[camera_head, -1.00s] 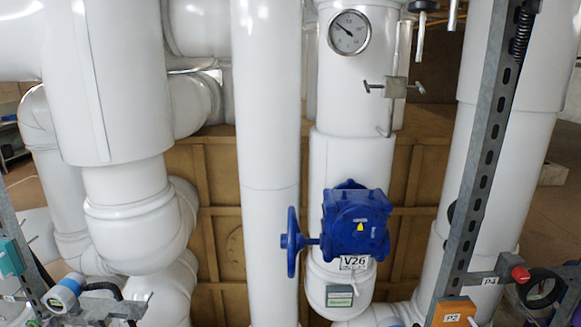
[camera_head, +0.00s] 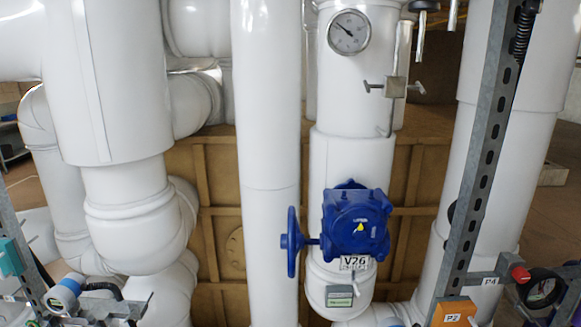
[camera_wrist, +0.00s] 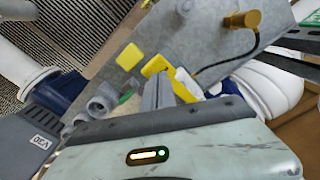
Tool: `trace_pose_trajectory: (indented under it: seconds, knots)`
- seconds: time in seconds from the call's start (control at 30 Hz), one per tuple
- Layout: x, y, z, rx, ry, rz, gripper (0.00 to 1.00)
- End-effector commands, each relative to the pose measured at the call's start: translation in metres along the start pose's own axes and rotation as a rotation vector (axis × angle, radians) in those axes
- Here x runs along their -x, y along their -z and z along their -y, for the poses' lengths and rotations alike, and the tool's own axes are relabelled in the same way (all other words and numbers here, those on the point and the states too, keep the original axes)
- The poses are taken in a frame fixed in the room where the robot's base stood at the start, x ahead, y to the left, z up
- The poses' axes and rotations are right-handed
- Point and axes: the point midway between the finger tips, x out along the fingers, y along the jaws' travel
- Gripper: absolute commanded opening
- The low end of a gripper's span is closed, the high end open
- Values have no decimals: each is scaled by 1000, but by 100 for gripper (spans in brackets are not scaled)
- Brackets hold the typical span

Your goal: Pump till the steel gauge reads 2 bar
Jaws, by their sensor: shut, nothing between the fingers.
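A round steel-rimmed gauge (camera_head: 349,32) with a white face sits on the white vertical pipe at the top of the head view. Its needle points to the upper left; the scale figures are too small to read. No pump that I can identify shows in either view. My gripper (camera_wrist: 165,88) shows in the wrist view, shut and empty, in front of a grey panel (camera_wrist: 205,55) with yellow pieces (camera_wrist: 155,66) on it. I cannot tell whether it touches them. My gripper does not show in the head view.
A blue valve gearbox (camera_head: 355,225) with a handwheel (camera_head: 291,242), tagged V26, sits below the gauge. A slotted steel post (camera_head: 487,150) stands right. An orange P2 block (camera_head: 453,312) and a dark round dial (camera_head: 541,288) are low right. A brass knob (camera_wrist: 243,19) with a cable is on the panel.

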Motion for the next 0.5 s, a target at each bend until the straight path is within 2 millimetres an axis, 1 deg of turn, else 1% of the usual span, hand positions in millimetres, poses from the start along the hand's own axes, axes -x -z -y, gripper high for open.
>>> trace_pose_trajectory:
  seconds: [0.5]
  knots:
    - [-37,0,1,1,0,-1,0]
